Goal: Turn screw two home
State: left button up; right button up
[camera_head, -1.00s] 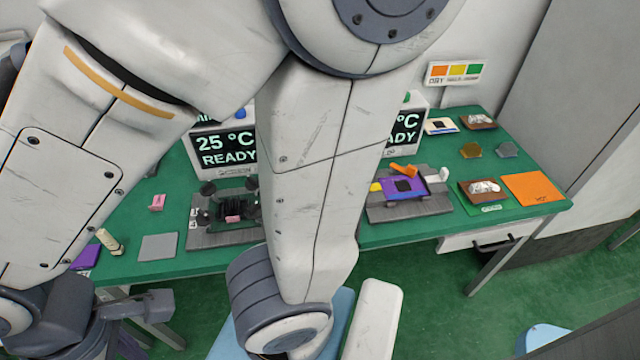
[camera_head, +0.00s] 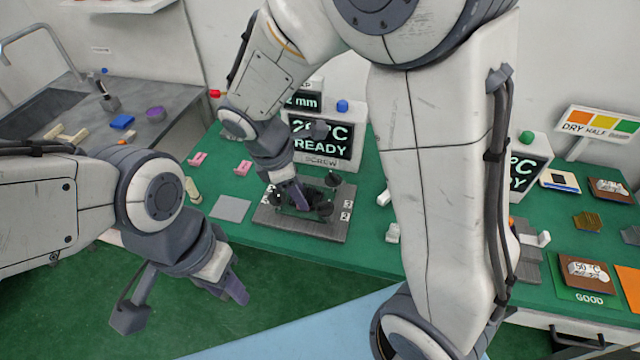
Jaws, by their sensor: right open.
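The screw fixture (camera_head: 343,227) is a dark grey plate on the green bench, with white numbers 3 and 2 at its right edge. A black knob (camera_head: 325,209) sits beside the number 2, and another black knob (camera_head: 333,181) stands near the number 3. My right gripper (camera_head: 298,197) points down over the fixture's middle, left of the knob by number 2; its fingers are open, and contact cannot be told. It partly hides the fixture's centre and left side. My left gripper (camera_head: 238,290) hangs in front of the bench, away from the fixture; its opening is unclear.
A display reading READY (camera_head: 325,145) stands behind the fixture. Pink pieces (camera_head: 243,168) and a grey square (camera_head: 230,208) lie to its left. My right arm crosses the bench right of the fixture. Green floor is open in front.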

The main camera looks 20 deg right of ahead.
aim_at(324, 202)
jog(key=w+d+f+n, duration=0.1)
jog(key=w+d+f, duration=0.1)
jog(key=f, duration=0.2)
jog(key=w+d+f+n+h, duration=0.1)
jog(key=d+f, duration=0.1)
jog(key=f, duration=0.2)
jog(key=w+d+f+n, duration=0.1)
jog(key=w+d+f, duration=0.1)
jog(key=d+f, duration=0.1)
jog(key=shift+w+d+f, duration=0.1)
jog(key=shift+w+f, duration=0.2)
jog(key=shift+f, duration=0.5)
grip_shut()
